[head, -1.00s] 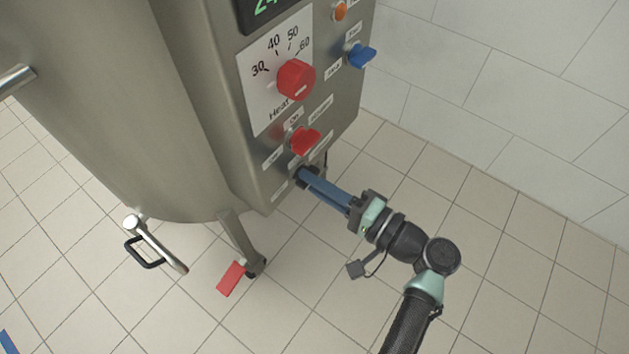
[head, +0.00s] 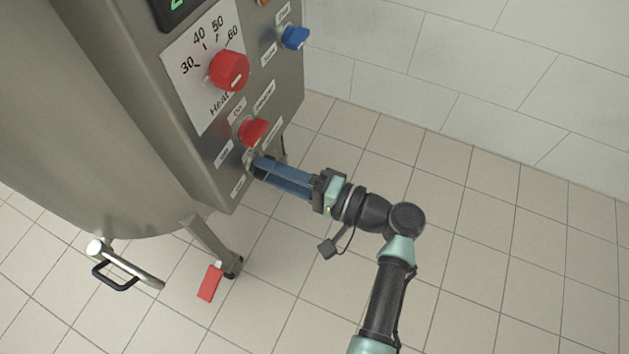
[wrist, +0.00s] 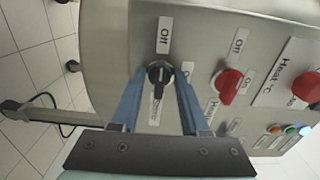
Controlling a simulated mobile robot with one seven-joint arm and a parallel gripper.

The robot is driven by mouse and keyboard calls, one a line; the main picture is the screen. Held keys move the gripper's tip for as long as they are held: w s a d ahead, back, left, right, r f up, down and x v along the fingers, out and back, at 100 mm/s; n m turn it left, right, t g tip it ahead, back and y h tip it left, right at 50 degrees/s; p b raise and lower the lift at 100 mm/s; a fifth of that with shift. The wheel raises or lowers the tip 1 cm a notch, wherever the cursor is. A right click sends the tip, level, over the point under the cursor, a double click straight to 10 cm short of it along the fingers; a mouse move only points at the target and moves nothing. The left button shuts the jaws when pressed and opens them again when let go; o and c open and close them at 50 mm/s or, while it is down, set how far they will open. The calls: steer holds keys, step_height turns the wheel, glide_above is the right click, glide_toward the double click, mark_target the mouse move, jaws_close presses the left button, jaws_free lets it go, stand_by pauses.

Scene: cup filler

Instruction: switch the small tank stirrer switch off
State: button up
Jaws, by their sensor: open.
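The small tank's steel control box (head: 215,165) carries a black rotary switch (wrist: 159,74) low on its panel, shown in the wrist view. A label reading "Off" (wrist: 165,35) is above the switch there, and another label (wrist: 155,110), partly hidden, is below it. The switch handle lies roughly in line with these labels; I cannot tell its setting. My gripper (wrist: 161,84) is open, its two blue fingers on either side of the black switch. In the head view my gripper (head: 256,165) reaches the panel's lower edge from the right and largely hides the switch.
A red knob (head: 253,131) sits just above my fingers, with a red heat knob (head: 229,71) higher and a blue switch (head: 294,38) at upper right. A tank leg (head: 207,242) and a red-handled part (head: 209,283) are below. Tiled floor at right is clear.

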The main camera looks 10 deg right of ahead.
steer(key=p+v, duration=0.3)
steer(key=v, duration=1)
